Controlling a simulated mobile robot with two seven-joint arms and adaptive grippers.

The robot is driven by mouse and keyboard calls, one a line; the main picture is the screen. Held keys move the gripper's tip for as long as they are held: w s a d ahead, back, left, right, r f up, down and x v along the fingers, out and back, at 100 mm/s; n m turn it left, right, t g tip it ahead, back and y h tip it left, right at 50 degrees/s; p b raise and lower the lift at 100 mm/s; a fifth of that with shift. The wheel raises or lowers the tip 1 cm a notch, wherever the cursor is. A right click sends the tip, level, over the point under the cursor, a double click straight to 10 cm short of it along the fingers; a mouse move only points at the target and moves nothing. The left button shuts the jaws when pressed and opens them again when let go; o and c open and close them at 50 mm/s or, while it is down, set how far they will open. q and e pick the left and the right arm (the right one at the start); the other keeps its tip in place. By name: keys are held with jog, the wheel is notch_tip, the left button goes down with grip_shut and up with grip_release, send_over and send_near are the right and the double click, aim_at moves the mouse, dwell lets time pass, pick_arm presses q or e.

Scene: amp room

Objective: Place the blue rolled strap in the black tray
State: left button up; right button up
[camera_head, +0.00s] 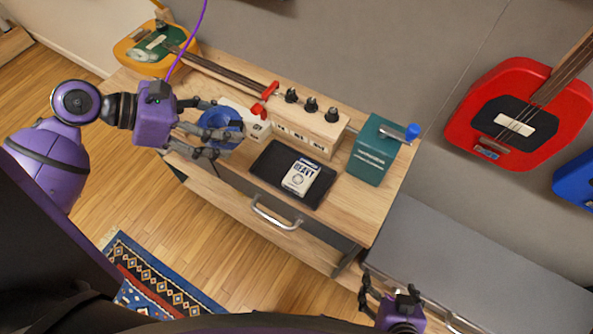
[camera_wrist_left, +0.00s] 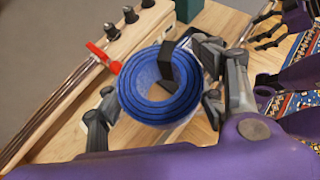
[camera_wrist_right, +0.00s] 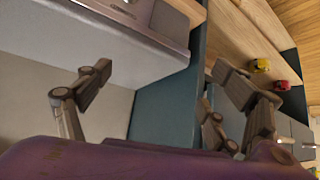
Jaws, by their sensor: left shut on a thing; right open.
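The blue rolled strap (camera_head: 213,118) is a coil with a black band, held at the left part of the wooden cabinet top. My left gripper (camera_head: 222,133) is shut on it. In the left wrist view the coil (camera_wrist_left: 135,95) sits between the fingers, seen from above its open centre. Whether it touches the surface is unclear. The black tray (camera_head: 263,167) lies to the right of the strap, near the cabinet's front edge. A white "HEAVY" packet (camera_head: 301,178) lies in its right part. My right gripper (camera_head: 389,290) is open and empty, low at the right.
A wooden box with black knobs (camera_head: 307,125) stands behind the tray. A teal box with a blue knob (camera_head: 370,160) is to the right. A guitar (camera_head: 160,45) lies at the back left. The drawer handle (camera_head: 275,217) is below the tray. A grey bench (camera_head: 470,270) is at right.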

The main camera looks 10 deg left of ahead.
aim_at(201, 123)
pick_arm(q)
jog(key=shift+s+a+r, duration=0.1)
jog(key=shift+s+a, duration=0.1)
jog(key=shift+a, duration=0.35)
jog(key=shift+s+a+r, duration=0.1)
jog(key=shift+s+a, duration=0.1)
jog(key=shift+a, duration=0.35)
jog(key=shift+a+r+m+g+b, duration=0.3)
jog(key=shift+a+b, duration=0.05)
jog(key=shift+a, duration=0.1)
jog(key=x, duration=0.5)
jog(key=s+d+x, duration=0.1)
jog(key=x, duration=0.5)
jog(key=s+b+x, duration=0.1)
jog(key=x, duration=0.4)
jog(key=shift+s+d, duration=0.15)
jog(key=shift+d, duration=0.2)
notch_tip(201, 123, down, 3)
jog(key=shift+d+f, duration=0.1)
jog(key=shift+f, duration=0.1)
jog(key=o, duration=0.9)
jog(key=shift+o, duration=0.2)
